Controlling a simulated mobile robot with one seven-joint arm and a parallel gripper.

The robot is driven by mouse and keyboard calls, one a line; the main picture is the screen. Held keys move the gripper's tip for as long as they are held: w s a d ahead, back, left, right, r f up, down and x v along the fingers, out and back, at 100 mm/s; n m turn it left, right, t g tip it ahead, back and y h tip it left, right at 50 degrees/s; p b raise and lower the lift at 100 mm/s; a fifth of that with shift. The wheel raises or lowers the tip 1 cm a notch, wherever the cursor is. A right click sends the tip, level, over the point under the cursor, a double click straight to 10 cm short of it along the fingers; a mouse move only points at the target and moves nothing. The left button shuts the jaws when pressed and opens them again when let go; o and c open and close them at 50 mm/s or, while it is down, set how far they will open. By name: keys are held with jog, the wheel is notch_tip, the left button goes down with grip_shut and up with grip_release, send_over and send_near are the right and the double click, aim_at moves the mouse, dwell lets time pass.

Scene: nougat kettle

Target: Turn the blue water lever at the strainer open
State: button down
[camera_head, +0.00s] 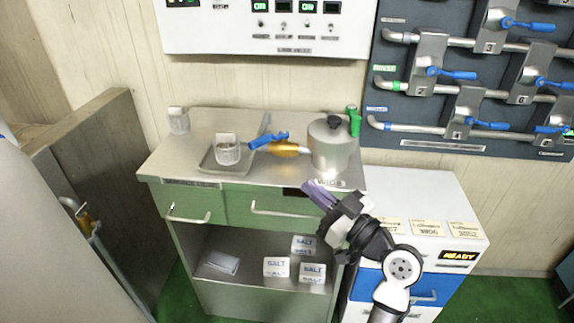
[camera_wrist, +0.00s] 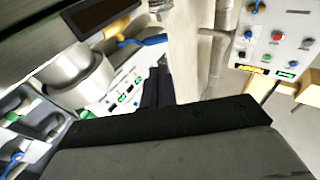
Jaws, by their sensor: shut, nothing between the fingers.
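A blue lever (camera_head: 268,140) sits on a brass-coloured fitting (camera_head: 285,149) at the left side of the metal kettle (camera_head: 331,150) on the cabinet top. A blue lever (camera_wrist: 153,40) and a brass-coloured part also show at the top of the wrist view. More blue levers, such as one (camera_head: 456,74), are on pipes on the dark wall panel at the upper right. I cannot tell which fitting is the strainer. My gripper (camera_head: 316,193) has its purple fingers shut and empty, in front of the kettle and apart from every lever. Its fingers (camera_wrist: 156,86) show mid wrist view.
The cabinet top (camera_head: 200,140) holds a tray (camera_head: 212,168) with a cup (camera_head: 227,152), and a small container (camera_head: 179,120). A green part (camera_head: 353,118) stands by the kettle. A lower white unit (camera_head: 420,205) with labelled cards stands right. Salt boxes (camera_head: 276,267) sit on the shelf.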

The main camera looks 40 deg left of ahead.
aim_at(254, 148)
jog(key=p+x, duration=0.4)
jog(key=x, duration=0.9)
jog(key=shift+r+p, duration=0.2)
jog(key=shift+p, duration=0.1)
jog(key=shift+a, duration=0.25)
jog(key=shift+a+t, duration=0.15)
jog(key=shift+t, duration=0.15)
jog(key=shift+s+a+r+m+t+h+p, duration=0.1)
jog(key=shift+a+m+t+p, duration=0.2)
jog(key=shift+t, duration=0.25)
jog(key=shift+s+a+f+m+t+h+p, duration=0.1)
jog(key=shift+a+m+t+p, duration=0.15)
jog(key=shift+m+t, duration=0.25)
jog(key=shift+s+a+r+m+t+h+p, duration=0.1)
jog(key=shift+a+m+t+p, duration=0.1)
jog(key=shift+m+t+p, duration=0.25)
jog(key=a+m+t+p, duration=0.1)
jog(key=a+m+t+h+p, duration=0.1)
jog(key=t, duration=0.1)
jog(key=shift+t+h, duration=0.3)
jog(key=shift+w+a, duration=0.2)
jog(key=shift+a, duration=0.5)
jog(key=shift+w+a, duration=0.2)
jog(key=shift+a, duration=0.5)
jog(key=shift+b+x, duration=0.45)
jog(key=shift+x, duration=0.6)
jog(key=shift+f, duration=0.3)
